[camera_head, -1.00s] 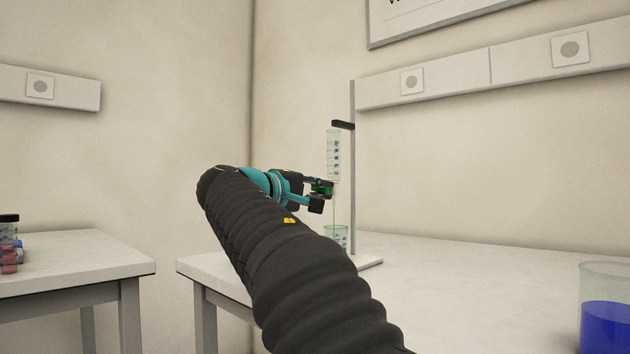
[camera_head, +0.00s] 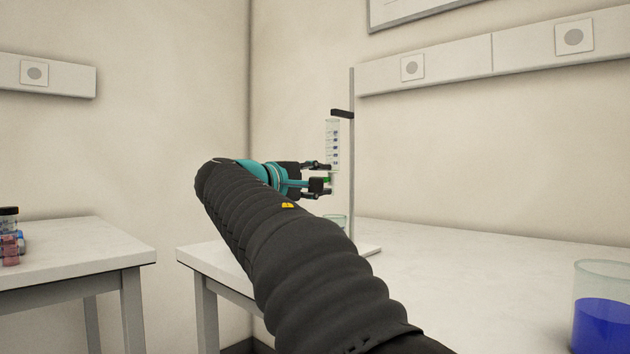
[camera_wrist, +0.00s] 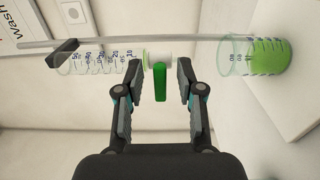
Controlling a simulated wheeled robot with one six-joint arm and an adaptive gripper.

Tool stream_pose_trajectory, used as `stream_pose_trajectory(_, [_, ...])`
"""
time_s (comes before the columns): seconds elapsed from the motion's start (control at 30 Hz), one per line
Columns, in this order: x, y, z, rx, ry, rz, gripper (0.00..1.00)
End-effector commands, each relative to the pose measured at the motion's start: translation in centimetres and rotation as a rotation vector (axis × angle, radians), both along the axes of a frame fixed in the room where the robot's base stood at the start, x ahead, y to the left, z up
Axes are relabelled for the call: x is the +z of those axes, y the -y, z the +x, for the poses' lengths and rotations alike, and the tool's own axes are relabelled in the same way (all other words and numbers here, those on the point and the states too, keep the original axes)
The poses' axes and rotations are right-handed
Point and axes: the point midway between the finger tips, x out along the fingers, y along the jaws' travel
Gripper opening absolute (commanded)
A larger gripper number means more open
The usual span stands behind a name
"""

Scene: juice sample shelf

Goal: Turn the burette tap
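The burette (camera_head: 333,143) is a clear graduated tube on a stand. In the wrist view the burette (camera_wrist: 95,63) lies sideways, with its white tap body (camera_wrist: 158,58) at its outlet end. The green tap handle (camera_wrist: 160,83) points across the tube's axis. My gripper (camera_wrist: 159,80) is open, one finger on each side of the handle, with visible gaps and no contact. In the head view my gripper (camera_head: 323,180) is at tap height and partly covers the green handle. The beaker (camera_wrist: 255,55) below the burette holds green liquid.
The stand's upright rod (camera_head: 352,200) and dark clamp (camera_head: 342,114) are close to my gripper. A beaker of blue liquid (camera_head: 602,322) stands at the right of the white table (camera_head: 460,270). Small jars (camera_head: 9,240) stand on the left table (camera_head: 80,247).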

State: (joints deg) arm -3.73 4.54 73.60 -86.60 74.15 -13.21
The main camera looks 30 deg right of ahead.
Motion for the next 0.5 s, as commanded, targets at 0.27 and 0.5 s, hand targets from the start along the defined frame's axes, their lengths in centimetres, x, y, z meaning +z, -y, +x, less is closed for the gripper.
stream_pose_trajectory(0.27, [0.0,-3.4,-1.1,0.007,0.000,0.000,0.38])
stream_pose_trajectory(0.5, [0.0,-7.8,-2.9,0.006,0.000,0.000,0.38])
